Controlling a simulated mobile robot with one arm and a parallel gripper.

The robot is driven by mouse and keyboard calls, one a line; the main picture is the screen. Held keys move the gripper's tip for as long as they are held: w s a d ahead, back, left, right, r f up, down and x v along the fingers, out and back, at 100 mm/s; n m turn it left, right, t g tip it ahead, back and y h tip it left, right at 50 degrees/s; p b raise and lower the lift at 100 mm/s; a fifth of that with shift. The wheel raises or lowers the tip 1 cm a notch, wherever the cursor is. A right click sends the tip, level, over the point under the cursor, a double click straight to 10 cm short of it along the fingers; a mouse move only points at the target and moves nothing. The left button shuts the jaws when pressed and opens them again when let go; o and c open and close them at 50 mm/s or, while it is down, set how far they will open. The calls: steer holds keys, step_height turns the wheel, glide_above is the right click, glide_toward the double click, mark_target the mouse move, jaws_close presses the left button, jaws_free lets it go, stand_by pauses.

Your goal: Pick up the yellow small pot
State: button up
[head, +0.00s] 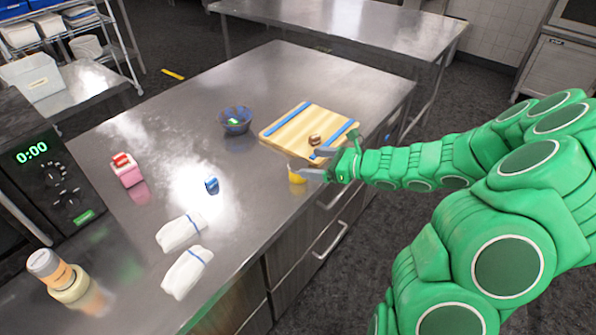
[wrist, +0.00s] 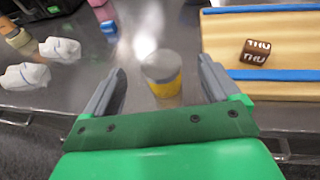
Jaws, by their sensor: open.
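The small yellow pot (head: 296,175) stands on the steel counter near its right edge, just left of the wooden board. In the wrist view the yellow pot (wrist: 162,76) has a grey top and a yellow lower part, and it stands between and beyond the two fingertips. My gripper (head: 318,164) is at the counter edge beside the pot, partly covering it in the head view. In the wrist view my gripper (wrist: 163,80) is open, with its grey fingers spread to either side of the pot. I see a gap on both sides of the pot.
A wooden board (head: 285,133) with blue bands lies close by, with a brown "THU" cube (wrist: 256,52) on it. The counter between is clear.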

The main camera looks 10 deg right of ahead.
mark_target(293, 167)
step_height(293, 167, down, 2)
steer(key=shift+f, duration=0.1)
steer(key=shift+x, duration=3.9)
steer(key=shift+s+f, duration=0.15)
steer(key=c, duration=1.1)
steer(key=shift+c, duration=0.2)
